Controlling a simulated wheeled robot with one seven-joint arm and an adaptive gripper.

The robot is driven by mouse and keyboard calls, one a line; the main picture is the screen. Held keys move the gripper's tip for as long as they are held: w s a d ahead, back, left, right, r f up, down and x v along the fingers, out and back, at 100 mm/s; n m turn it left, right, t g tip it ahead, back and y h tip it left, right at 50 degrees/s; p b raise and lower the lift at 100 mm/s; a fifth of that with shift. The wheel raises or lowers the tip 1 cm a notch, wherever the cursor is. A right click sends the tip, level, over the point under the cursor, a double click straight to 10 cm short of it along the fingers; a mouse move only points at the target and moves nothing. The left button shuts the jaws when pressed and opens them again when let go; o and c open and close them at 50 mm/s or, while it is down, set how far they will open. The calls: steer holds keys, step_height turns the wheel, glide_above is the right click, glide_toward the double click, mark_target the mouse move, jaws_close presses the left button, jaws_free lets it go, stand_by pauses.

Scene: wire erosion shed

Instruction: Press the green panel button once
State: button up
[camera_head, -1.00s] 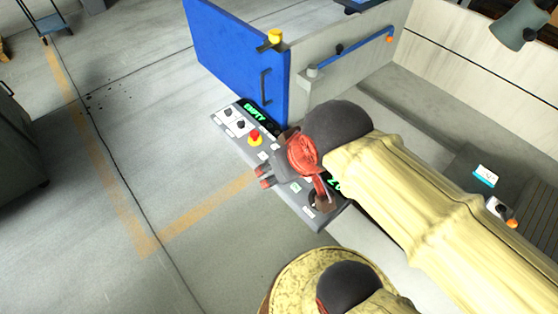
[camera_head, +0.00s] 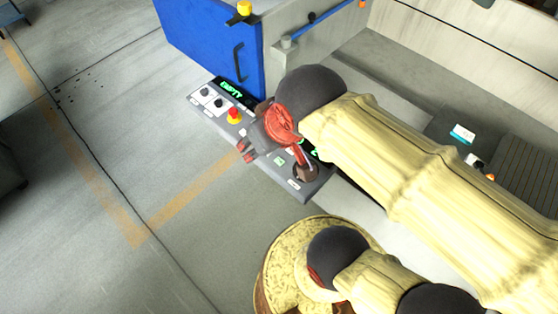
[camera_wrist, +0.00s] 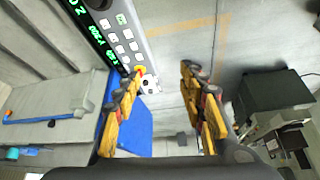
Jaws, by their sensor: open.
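A red knob on a yellow base (camera_head: 234,116) is farther along the panel. My gripper (camera_head: 243,151) is over the panel's left edge, and its arm hides part of the panel. In the wrist view my gripper (camera_wrist: 166,72) is open and empty, the panel keys up and left of its fingers.
The blue door (camera_head: 205,45) stands behind the panel, with a grey wall and a blue rail (camera_head: 320,20) to its right. A round yellow-patterned part of my own body is at the bottom. The concrete floor (camera_head: 110,150) left of the panel is clear.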

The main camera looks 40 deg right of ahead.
steer(key=c, duration=1)
stand_by(1.0)
